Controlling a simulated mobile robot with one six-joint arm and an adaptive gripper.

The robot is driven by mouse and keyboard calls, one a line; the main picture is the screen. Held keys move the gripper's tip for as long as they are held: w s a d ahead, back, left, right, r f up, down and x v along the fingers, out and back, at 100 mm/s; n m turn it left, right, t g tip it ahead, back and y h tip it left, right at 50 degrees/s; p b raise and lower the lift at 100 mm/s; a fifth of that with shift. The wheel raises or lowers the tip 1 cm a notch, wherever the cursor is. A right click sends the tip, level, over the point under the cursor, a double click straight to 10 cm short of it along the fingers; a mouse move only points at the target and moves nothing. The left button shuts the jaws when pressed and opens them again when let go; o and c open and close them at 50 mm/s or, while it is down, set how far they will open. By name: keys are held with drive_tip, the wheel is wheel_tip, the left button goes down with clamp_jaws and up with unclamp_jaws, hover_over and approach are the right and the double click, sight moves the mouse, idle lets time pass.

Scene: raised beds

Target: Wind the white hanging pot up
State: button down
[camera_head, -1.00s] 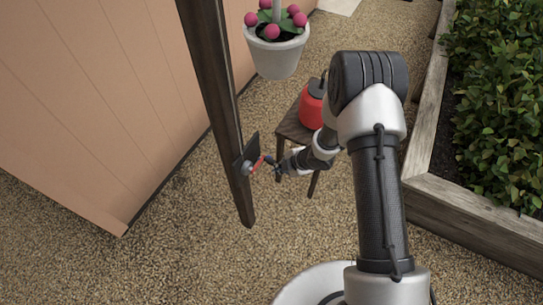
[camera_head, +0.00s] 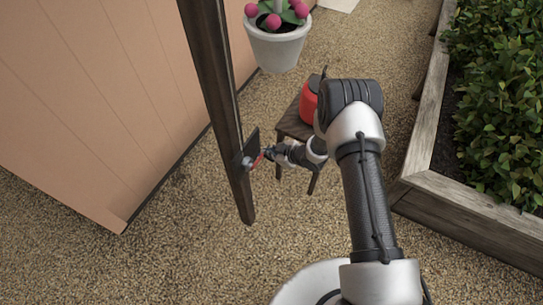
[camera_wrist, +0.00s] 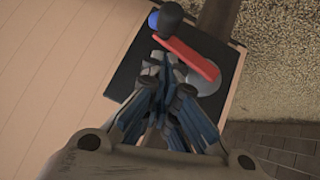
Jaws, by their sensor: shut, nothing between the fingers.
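The white hanging pot (camera_head: 277,50) with pink round blooms hangs at the top of the head view, right of the dark wooden post (camera_head: 216,90). A winch sits low on the post: a dark plate (camera_wrist: 128,72), a grey hub (camera_wrist: 207,82) and a red crank arm (camera_wrist: 188,58) with a dark knob (camera_wrist: 171,15). My gripper (camera_wrist: 167,62) is shut and empty, its fingertips close to the red crank arm, below the knob in the wrist view. I cannot tell if they touch it. In the head view, my gripper (camera_head: 268,154) is also beside the crank.
A small dark wooden table (camera_head: 292,123) with a red container (camera_head: 309,103) stands behind my arm. A wooden raised bed (camera_head: 430,188) with leafy plants lies at right. A peach wall (camera_head: 90,90) is at left. The gravel in front is open.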

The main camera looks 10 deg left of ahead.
drive_tip(key=shift+w+d+f, duration=0.1)
drive_tip(key=shift+w+f, duration=0.05)
drive_tip(key=shift+f, duration=0.5)
drive_tip(key=shift+w+d+f, duration=0.1)
drive_tip(key=shift+w+f, duration=0.05)
drive_tip(key=shift+f, duration=0.45)
